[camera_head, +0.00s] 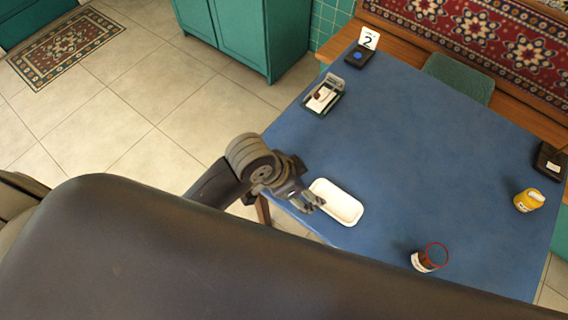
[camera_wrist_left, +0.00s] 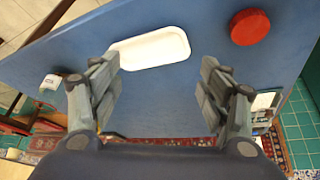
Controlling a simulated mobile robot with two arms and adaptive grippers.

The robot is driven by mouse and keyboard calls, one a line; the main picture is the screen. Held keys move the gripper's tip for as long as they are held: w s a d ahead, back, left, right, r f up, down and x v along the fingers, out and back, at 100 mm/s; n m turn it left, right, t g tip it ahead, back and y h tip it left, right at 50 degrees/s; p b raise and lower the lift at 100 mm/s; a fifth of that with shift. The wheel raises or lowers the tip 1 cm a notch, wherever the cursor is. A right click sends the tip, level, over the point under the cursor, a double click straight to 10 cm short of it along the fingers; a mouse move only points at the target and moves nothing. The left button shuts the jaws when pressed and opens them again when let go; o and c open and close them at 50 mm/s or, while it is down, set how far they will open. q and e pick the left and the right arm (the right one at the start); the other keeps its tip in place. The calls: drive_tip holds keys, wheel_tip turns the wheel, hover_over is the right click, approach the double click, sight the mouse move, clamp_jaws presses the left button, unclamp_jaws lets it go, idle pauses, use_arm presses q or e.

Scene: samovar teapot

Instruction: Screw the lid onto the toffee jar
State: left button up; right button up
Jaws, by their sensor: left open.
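A round red lid (camera_wrist_left: 250,27) lies on the table in the left wrist view, beside the white tray (camera_wrist_left: 150,48). The lid does not show in the head view, where my left arm seems to cover it. My left gripper (camera_head: 309,201) is over the table's left edge, beside the tray (camera_head: 359,221). In the wrist view its fingers (camera_wrist_left: 158,95) are wide apart with nothing between them. My right gripper is not in view.
The blue table (camera_head: 425,140) is clear in the middle. A yellow container (camera_head: 528,201) and a dark box (camera_head: 549,160) stand at the right. A dark holder (camera_head: 322,95) and a number 2 card (camera_head: 369,38) stand at the far left. A bench runs along the back.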

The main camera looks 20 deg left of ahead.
use_arm(q)
drive_tip(key=w+a+m+g+y, duration=0.3)
drive_tip(key=w+a+m, duration=0.4)
drive_tip(key=w, duration=0.4)
drive_tip(key=shift+a+f+m+y, duration=0.3)
drive_tip(key=shift+a+y, duration=0.15)
drive_tip(key=shift+y, duration=0.25)
drive_tip(key=shift+f+p, duration=0.3)
drive_tip(key=shift+f, duration=2.5)
